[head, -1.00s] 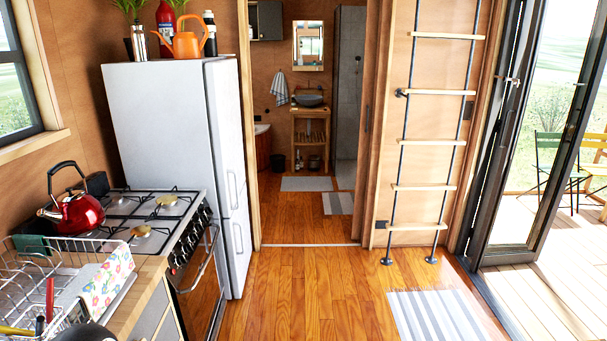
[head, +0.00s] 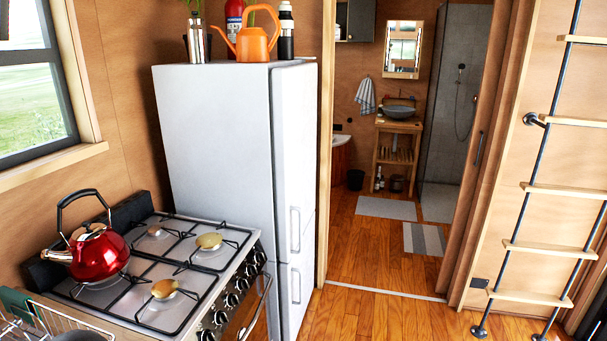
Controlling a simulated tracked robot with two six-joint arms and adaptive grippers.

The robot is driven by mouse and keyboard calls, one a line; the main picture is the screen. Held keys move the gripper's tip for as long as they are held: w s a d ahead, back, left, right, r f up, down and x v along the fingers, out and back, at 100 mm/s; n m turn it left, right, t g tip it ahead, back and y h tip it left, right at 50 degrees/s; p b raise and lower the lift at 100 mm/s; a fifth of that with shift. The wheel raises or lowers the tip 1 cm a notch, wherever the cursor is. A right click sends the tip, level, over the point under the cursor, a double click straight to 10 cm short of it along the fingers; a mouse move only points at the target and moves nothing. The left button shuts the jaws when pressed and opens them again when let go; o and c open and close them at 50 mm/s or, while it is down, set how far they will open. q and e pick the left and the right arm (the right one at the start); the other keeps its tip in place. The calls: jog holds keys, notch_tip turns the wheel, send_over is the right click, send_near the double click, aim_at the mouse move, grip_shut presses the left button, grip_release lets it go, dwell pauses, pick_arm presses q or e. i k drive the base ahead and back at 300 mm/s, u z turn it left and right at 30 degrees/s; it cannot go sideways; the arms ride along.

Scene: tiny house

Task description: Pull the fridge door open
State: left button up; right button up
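The white fridge (head: 215,150) stands left of the doorway, just beyond the stove. Its door side (head: 295,150) faces right and shows at a steep angle. An upper door handle (head: 295,230) and a lower door handle (head: 296,285) sit one above the other near the split between two doors. Both doors look closed. Neither of my grippers is clearly in view; a dark rounded shape at the bottom left edge cannot be made out.
The stove (head: 165,268) with a red kettle (head: 97,252) stands in front of the fridge. A wire dish rack (head: 28,322) is at the bottom left. An orange watering can (head: 252,40) is on the fridge top. Wooden floor (head: 385,318) is free right of the fridge. A ladder (head: 560,190) stands at right.

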aim_at(293, 89)
jog(key=u, duration=0.3)
jog(key=i, duration=0.5)
jog(key=z, duration=2.35)
jog(key=i, duration=1.95)
jog(key=u, duration=3.4)
